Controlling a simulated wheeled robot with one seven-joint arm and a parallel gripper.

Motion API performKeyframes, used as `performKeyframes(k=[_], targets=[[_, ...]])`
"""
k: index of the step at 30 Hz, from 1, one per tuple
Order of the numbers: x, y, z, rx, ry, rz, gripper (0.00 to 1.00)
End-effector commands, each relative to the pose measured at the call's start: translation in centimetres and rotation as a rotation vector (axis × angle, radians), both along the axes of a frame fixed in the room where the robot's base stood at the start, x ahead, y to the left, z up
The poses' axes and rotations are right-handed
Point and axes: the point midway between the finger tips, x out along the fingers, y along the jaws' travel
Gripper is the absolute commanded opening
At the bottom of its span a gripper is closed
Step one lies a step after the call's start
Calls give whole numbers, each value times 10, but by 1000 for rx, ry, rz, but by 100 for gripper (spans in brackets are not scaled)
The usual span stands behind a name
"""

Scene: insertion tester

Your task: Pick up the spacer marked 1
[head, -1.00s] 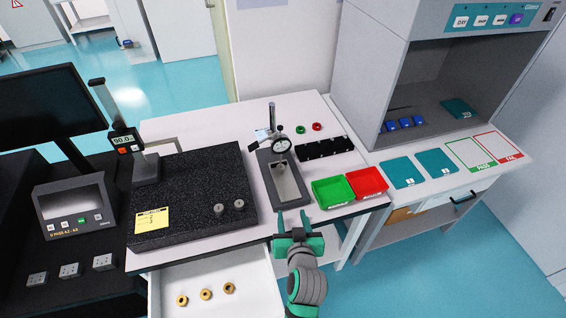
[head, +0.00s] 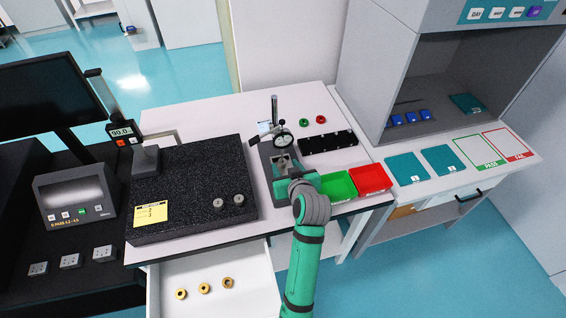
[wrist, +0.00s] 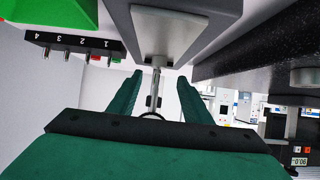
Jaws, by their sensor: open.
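No marking "1" on any spacer is readable. Two grey ring-shaped pieces (head: 218,203) lie near the front right of the black granite plate (head: 190,160). Several brass rings (head: 204,288) lie in the open drawer (head: 240,300). I cannot tell which piece is the spacer marked 1. My gripper (head: 285,172) is at the dial gauge stand (head: 266,165), to the right of the granite plate and apart from these pieces. In the wrist view my gripper (wrist: 159,80) has its green fingers spread, with nothing held between them.
A black numbered rack (head: 326,142) stands behind the green bin (head: 337,186) and red bin (head: 370,178). The rack's numbers show inverted in the wrist view (wrist: 75,40).

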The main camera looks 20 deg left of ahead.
Motion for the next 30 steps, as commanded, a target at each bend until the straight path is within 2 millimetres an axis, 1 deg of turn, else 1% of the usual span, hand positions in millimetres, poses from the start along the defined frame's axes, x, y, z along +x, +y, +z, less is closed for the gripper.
performKeyframes(k=[2,8,12,21,23,24,27,30], targets=[[4,2,-4,-1,2,1,45],[24,9,-21,-1,2,-2,45],[35,16,-28,-1,1,-3,45],[38,18,-30,0,0,-4,45],[38,18,-30,0,0,-4,30],[38,18,-30,0,0,-4,21],[38,18,-30,0,0,-4,0],[38,18,-30,0,0,-3,0]])
